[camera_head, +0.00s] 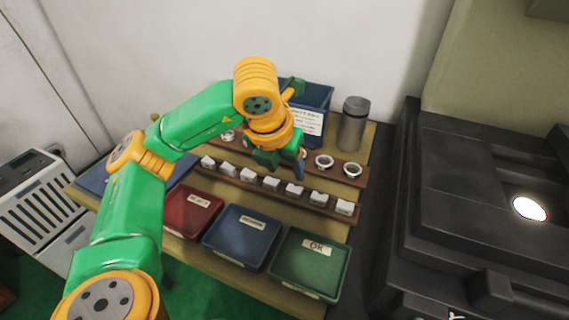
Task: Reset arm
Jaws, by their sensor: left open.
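My left arm comes in from the lower left and reaches over the wooden table. My left gripper (284,163) is open and hangs above the back strip of the table, left of the bearing rings. I see nothing held in it. One bearing ring (324,162) and another bearing ring (352,170) stand on the rear brown rack (340,178). A further ring (228,136) shows partly behind my arm. My right gripper is not in view.
Several white blocks (294,189) line the front brown rack. A red tray (193,211), a blue tray (240,237) and a green "OK" tray (308,265) sit in front and look empty. A blue bin (314,98) and a grey cylinder (353,124) stand behind. A dark machine (470,210) is at right.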

